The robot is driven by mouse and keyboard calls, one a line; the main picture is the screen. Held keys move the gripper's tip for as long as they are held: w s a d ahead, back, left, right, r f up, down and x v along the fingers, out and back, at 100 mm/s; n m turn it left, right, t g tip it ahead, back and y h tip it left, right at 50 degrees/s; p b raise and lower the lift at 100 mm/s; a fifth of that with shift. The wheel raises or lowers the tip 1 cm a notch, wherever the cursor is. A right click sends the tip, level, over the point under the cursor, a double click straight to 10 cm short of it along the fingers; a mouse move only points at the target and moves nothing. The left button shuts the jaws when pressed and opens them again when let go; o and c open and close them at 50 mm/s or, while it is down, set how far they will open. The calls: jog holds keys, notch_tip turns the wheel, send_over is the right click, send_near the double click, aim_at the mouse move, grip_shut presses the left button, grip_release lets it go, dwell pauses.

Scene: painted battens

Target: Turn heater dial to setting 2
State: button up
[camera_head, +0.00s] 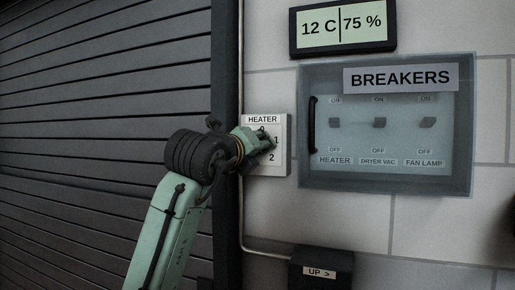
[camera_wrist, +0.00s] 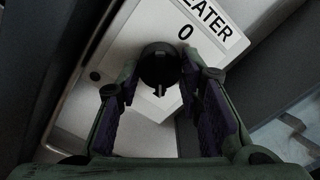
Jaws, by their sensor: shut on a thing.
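The dark round dial (camera_wrist: 157,62) has a ridge with a light mark facing down in that view. My gripper (camera_wrist: 161,74) is shut on the dial, one finger on each side. In the head view my gripper (camera_head: 264,142) covers the dial, so its setting cannot be told there.
A breakers box (camera_head: 386,184) with a clear cover and several switches is right of the panel. A display (camera_head: 342,26) reading 12 C and 75 % hangs above. A slatted shutter (camera_head: 90,110) fills the left. A dark UP box (camera_head: 321,268) sits below.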

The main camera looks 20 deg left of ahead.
jog(key=o, duration=1.1)
jog(key=shift+o, duration=0.2)
jog(key=shift+s, duration=0.1)
jog(key=s, duration=1.2)
jog(key=shift+a, duration=0.15)
jog(key=shift+w, duration=0.1)
